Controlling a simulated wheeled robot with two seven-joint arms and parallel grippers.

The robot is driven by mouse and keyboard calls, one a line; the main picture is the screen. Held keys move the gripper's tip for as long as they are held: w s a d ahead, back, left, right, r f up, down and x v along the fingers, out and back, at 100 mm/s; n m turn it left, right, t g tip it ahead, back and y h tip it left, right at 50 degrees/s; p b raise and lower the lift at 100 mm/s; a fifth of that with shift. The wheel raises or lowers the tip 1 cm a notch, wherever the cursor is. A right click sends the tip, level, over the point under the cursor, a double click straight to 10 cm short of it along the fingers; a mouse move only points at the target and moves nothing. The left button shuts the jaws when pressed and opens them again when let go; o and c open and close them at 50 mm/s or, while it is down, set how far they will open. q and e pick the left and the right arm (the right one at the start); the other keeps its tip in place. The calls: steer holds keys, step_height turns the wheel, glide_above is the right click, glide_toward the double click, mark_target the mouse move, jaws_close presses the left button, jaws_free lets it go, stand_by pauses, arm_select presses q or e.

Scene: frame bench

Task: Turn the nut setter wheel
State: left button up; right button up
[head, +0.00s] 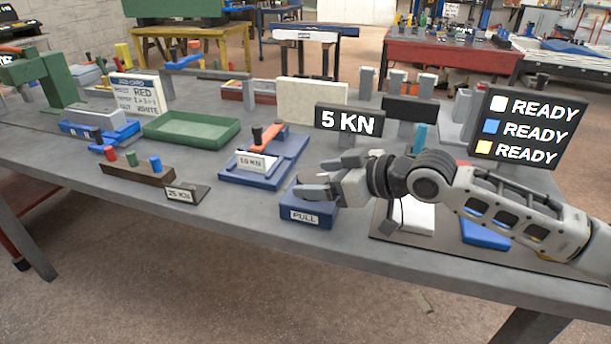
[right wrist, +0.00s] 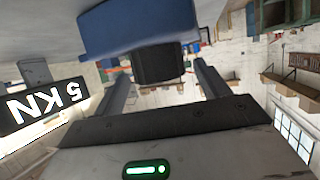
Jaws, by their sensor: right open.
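A blue block (head: 308,213) with a PULL label stands near the bench's front edge. In the right wrist view this blue block (right wrist: 137,28) lies across the top, and a dark round piece (right wrist: 159,64), perhaps the setter wheel, adjoins it. My right gripper (head: 312,177) is open at the top of the block, pointing left in the head view. In the right wrist view my right gripper's fingers (right wrist: 163,85) stand on either side of the dark piece; contact is unclear. My left gripper is not in view.
A 5 KN display (head: 349,120) stands behind the gripper, and a READY board (head: 528,128) at the right. A blue fixture (head: 262,175) with an orange lever and a rack of coloured handles (head: 137,172) are to the left. Bare bench (head: 235,215) lies in front.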

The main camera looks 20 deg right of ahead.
mark_target(318, 177)
steer(key=shift+x, duration=1.9)
